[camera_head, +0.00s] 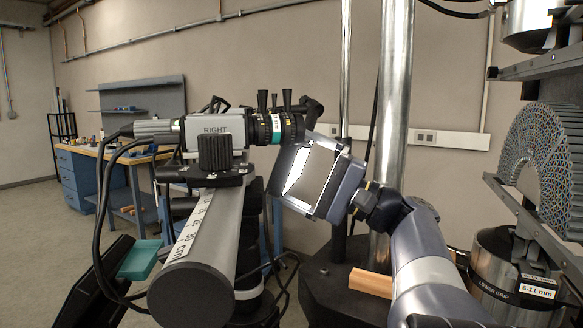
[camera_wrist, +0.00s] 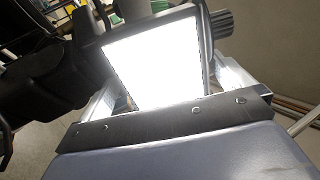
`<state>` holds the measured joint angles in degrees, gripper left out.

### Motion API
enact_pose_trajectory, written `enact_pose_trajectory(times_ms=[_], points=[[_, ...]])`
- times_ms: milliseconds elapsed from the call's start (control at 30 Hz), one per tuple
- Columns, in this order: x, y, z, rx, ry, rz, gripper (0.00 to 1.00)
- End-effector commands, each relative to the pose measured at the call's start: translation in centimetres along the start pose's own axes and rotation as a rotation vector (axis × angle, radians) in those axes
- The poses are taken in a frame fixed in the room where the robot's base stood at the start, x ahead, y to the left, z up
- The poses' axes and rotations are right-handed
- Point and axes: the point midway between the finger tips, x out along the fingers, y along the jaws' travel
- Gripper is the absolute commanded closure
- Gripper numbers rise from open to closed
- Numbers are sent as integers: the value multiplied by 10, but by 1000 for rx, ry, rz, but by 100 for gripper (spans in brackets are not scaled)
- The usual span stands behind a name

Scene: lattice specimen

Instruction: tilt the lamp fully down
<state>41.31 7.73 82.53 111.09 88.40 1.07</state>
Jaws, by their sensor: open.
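The lamp (camera_head: 297,170) is a flat panel with a bright white face, near the middle of the head view, right of the camera lens. In the wrist view the lit lamp panel (camera_wrist: 155,62) fills the upper middle, with a dark frame and a ribbed knob (camera_wrist: 219,22) at its upper right. My gripper (camera_head: 312,174) comes in from the right and is open at the panel. In the wrist view its fingers (camera_wrist: 160,82) show at either side of the panel's lower part. I cannot tell whether they touch it. The lamp's mount is mostly hidden.
A camera marked RIGHT (camera_head: 212,128) sits on a rail (camera_head: 205,235) just left of the lamp. Metal columns (camera_head: 393,100) stand behind my arm. A blue workbench (camera_head: 85,165) is far left.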

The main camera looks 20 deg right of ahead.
Motion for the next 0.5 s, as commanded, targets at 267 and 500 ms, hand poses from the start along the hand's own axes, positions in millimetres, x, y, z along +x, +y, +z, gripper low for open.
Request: enact_pose_trajectory(times_ms=[267, 500], points=[[-24, 0, -1, -2, 5, -2, 0], [-37, -1, -1, -3, 5, -2, 0]])
